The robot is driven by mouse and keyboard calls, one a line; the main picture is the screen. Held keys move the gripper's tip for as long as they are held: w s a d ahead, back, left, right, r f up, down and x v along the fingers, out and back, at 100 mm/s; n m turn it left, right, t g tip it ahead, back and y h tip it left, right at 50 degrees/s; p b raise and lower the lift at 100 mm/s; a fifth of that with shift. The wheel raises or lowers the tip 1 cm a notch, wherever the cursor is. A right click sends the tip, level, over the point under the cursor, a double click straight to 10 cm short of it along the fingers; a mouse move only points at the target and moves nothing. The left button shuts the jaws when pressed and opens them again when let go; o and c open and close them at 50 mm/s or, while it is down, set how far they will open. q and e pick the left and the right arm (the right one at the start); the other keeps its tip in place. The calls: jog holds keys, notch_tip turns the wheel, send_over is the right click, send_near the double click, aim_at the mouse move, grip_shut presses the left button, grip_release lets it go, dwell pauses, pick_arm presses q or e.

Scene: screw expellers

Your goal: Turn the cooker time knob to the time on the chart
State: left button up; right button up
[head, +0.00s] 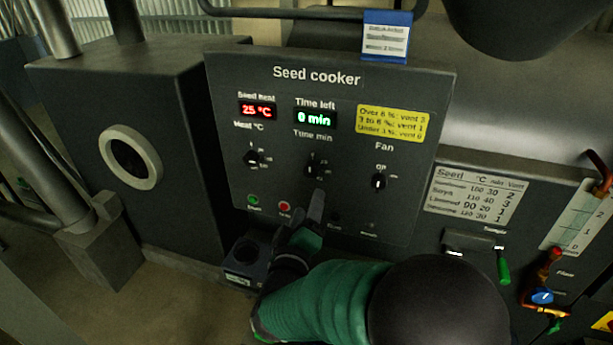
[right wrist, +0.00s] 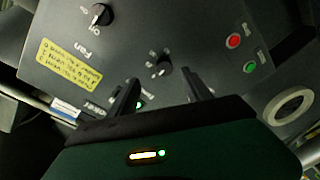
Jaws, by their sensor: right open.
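The seed cooker panel (head: 345,215) faces me with a heat knob (head: 252,158), a time knob (head: 313,170) and a fan knob (head: 379,181). The displays read 25 °C and 0 min. My right gripper (head: 316,203) is open just below the time knob. In the right wrist view, its fingers (right wrist: 161,84) stand apart on either side of the time knob (right wrist: 162,70); I cannot tell whether they touch it. The white chart (head: 475,192) lists seeds with °C, min and vent. A blue-edged tag (head: 387,45) hangs at the top; its print is blurred. My left gripper is out of view.
A yellow vent note (head: 391,123) sits above the fan knob. Green (head: 253,200) and red (head: 284,207) buttons are low on the panel. A sampler with a green handle (head: 503,267) and valves (head: 543,297) stand at the right. A pipe crosses above the panel.

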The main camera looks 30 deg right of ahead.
send_near(313, 175)
jog(key=x, duration=0.3)
jog(key=w, duration=0.3)
jog(key=shift+w+d+r, duration=0.2)
jog(key=shift+d+r, duration=0.15)
jog(key=shift+d, duration=0.05)
jog(key=d, duration=0.1)
jog(key=w+d, duration=0.1)
jog(key=shift+d+f, duration=0.2)
jog(key=shift+d, duration=0.15)
jog(key=shift+d+f, duration=0.1)
jog(key=shift+d, duration=0.3)
jog(key=shift+c, duration=1.4)
jog(key=shift+a, duration=0.65)
jog(key=c, duration=0.7)
jog(key=shift+c, duration=1.4)
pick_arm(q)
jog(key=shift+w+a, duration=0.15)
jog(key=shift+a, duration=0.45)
pick_arm(e)
jog(key=shift+d, duration=0.15)
grip_shut()
